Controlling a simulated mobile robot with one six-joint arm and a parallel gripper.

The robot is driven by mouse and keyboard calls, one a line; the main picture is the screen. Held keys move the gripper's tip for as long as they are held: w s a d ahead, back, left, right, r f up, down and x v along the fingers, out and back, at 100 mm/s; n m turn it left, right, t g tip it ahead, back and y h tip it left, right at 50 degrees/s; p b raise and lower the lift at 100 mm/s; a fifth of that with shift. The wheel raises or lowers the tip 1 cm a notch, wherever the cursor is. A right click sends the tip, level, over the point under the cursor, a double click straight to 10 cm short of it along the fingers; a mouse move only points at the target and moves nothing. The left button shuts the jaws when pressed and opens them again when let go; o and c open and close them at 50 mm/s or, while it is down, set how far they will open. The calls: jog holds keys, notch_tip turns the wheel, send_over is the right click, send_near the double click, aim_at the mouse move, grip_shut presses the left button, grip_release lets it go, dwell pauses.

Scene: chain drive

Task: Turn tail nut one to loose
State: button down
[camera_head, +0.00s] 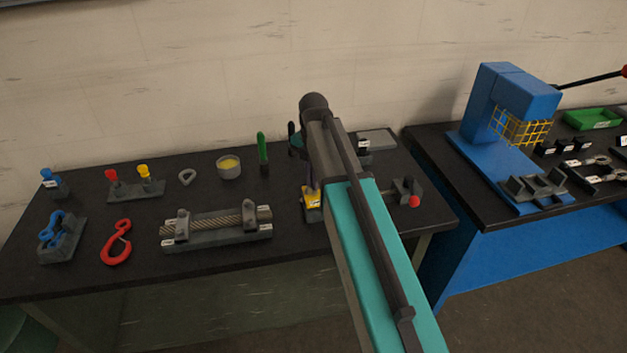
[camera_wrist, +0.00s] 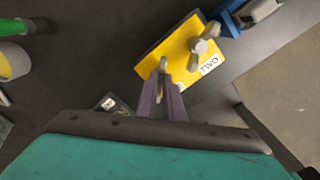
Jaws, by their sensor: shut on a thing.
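A yellow block (camera_wrist: 178,38) on the dark bench carries two pale wing nuts in the wrist view. The nut beside the TWO label is tail nut two (camera_wrist: 201,46). The other, tail nut one by its place, shows its tip (camera_wrist: 163,65) between my fingertips; its own label is hidden. My gripper (camera_wrist: 163,82), with purple fingers, is shut on that nut at the block's near-left side. How far the nut is turned cannot be told. In the head view the yellow block (camera_head: 312,201) shows only partly behind my arm.
A blue part (camera_wrist: 228,20) lies close beyond the block. Left on the bench are a clamp fixture with rope (camera_head: 215,236), a red hook (camera_head: 117,243) and a yellow-filled cup (camera_head: 229,167). A red-ended part (camera_head: 408,193) stands right of my arm. A blue press (camera_head: 512,100) stands farther right.

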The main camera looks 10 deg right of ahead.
jog(key=shift+s+f, duration=0.2)
jog(key=shift+f, duration=0.1)
jog(key=c, duration=1.9)
grip_release()
jog(key=shift+o, duration=0.2)
jog(key=shift+w+r+b, duration=0.2)
jog(key=shift+r+b, duration=0.15)
jog(key=shift+r, duration=0.65)
notch_tip(320, 180, up, 12)
jog(key=b, duration=0.3)
jog(key=shift+r, duration=0.2)
jog(key=shift+a, duration=0.1)
